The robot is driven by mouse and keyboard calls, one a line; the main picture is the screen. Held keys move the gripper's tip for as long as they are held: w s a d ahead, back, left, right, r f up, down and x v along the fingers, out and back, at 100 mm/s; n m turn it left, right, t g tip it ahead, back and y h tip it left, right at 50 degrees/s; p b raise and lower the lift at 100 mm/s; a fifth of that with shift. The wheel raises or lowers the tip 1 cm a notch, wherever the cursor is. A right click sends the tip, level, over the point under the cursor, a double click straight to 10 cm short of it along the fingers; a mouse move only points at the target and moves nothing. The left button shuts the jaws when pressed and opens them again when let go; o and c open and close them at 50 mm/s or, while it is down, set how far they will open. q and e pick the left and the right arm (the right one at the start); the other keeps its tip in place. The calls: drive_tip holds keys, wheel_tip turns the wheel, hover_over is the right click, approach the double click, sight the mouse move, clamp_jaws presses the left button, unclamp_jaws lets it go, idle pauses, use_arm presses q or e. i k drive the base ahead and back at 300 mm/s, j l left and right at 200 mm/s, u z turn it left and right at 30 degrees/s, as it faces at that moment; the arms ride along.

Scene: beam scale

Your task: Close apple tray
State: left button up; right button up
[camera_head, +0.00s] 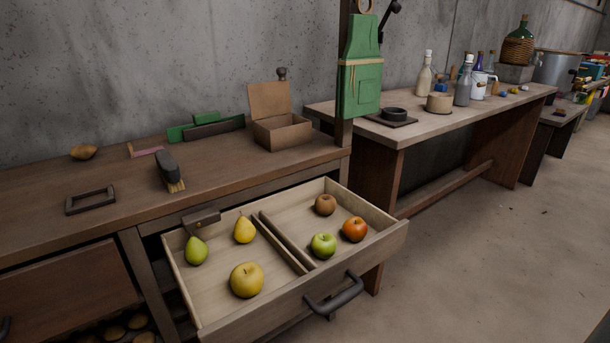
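The apple tray (262,312) is a wooden drawer pulled well out of the workbench, in the lower middle of the head view. A dark bar handle (334,296) is on its front face. A divider (283,243) splits it lengthwise. The left compartment holds a green pear (196,251), a yellow pear (244,230) and a yellow apple (247,281). The right compartment holds a green apple (323,245), an orange-red apple (355,229) and a brown round fruit (325,205). Neither of my grippers is in view.
The workbench top (110,228) carries an open wooden box (281,131), a brush (168,169) and a dark frame (90,200). A green apron (361,75) hangs on a post. A second table (430,125) holds bottles. The floor (480,260) to the right is clear.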

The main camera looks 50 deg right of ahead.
sight(285, 222)
drive_tip(key=z, duration=1.65)
